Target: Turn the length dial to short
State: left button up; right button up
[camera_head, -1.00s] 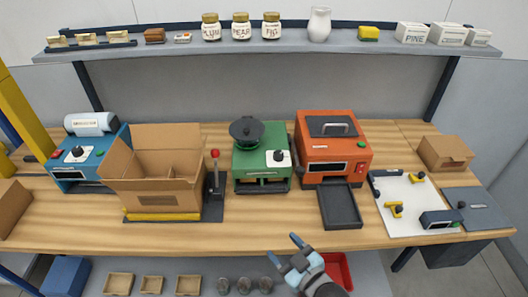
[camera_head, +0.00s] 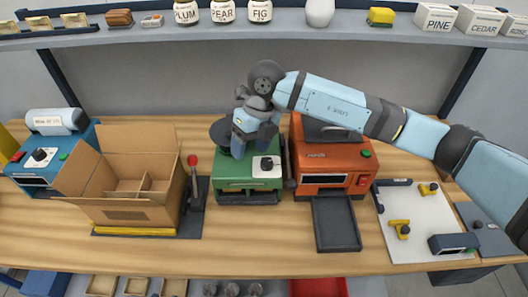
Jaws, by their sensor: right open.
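A blue machine (camera_head: 30,176) with a pale roll on top stands at the far left of the bench. It has a black dial (camera_head: 38,154) on a white plate. A green machine (camera_head: 234,184) in the middle has another black dial (camera_head: 266,164) on a white plate. The markings on both dials are too small to read. My right gripper (camera_head: 239,150) is open, points down and hangs over the green machine's top, left of its dial. It hides part of the round black top. I cannot tell whether it touches. My left gripper is not in view.
An open cardboard box (camera_head: 135,210) and a red-knobbed lever (camera_head: 194,178) stand between the two machines. An orange machine (camera_head: 331,165) with a dark tray stands on the right, beneath my right arm. A shelf (camera_head: 150,26) with jars runs above. The front bench strip is clear.

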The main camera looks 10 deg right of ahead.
aim_at(267, 161)
jog(key=w+d+r+t+h, duration=0.2)
jog(key=w+d+h, duration=0.1)
jog(key=w+d, duration=0.2)
jog(key=shift+m, duration=0.4)
jog(key=f+p, duration=0.1)
jog(key=f, duration=0.3)
jog(key=f+p, duration=0.1)
jog(key=f, duration=0.3)
jog(key=f+p, duration=0.1)
jog(key=f, duration=0.3)
jog(key=shift+s, duration=0.25)
jog(key=shift+f, duration=0.6)
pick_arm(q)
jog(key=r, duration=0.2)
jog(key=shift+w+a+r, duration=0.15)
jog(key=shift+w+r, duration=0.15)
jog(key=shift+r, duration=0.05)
pick_arm(e)
jog(key=c, duration=0.9)
